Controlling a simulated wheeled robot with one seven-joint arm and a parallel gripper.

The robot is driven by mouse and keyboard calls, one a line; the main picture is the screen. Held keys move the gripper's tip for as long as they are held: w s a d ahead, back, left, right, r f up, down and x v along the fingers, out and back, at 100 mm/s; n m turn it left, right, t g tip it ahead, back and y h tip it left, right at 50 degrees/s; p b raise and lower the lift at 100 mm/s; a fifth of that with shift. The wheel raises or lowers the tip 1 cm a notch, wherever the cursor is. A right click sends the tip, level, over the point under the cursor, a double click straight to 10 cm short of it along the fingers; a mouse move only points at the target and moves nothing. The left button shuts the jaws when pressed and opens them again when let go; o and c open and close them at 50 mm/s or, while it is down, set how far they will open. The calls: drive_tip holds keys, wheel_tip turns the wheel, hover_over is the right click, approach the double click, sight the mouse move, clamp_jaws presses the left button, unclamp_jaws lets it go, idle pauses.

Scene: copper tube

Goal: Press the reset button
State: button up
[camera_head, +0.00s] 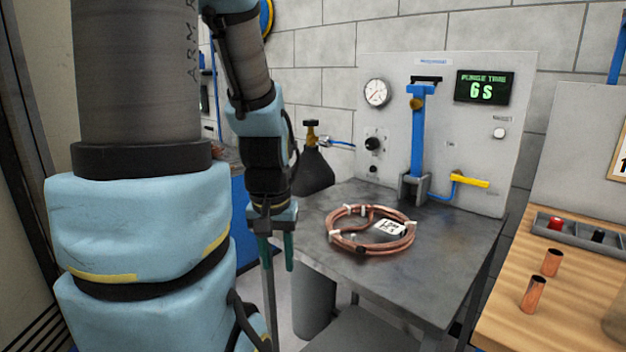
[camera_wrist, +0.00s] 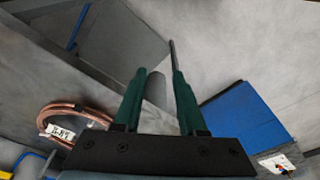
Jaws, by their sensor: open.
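The reset button (camera_head: 499,133) is a small pale round button on the right side of the grey wall panel (camera_head: 345,100), under a small label and below the digital display. My gripper (camera_head: 279,266) points down at the left of the metal table, with its green fingers apart and nothing between them. It is well to the left of the button and lower than it. In the wrist view my gripper (camera_wrist: 158,74) shows both green fingers spread, with grey surfaces beyond. The button is not visible in the wrist view.
A copper coil (camera_head: 371,247) with a white tag lies on the metal table (camera_head: 450,265). The panel carries a "6 S" display (camera_head: 485,87), a gauge (camera_head: 376,93), a blue upright (camera_head: 418,140) and a yellow lever (camera_head: 472,181). A wooden bench (camera_head: 500,315) stands right.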

clamp_jaws()
idle(1.0)
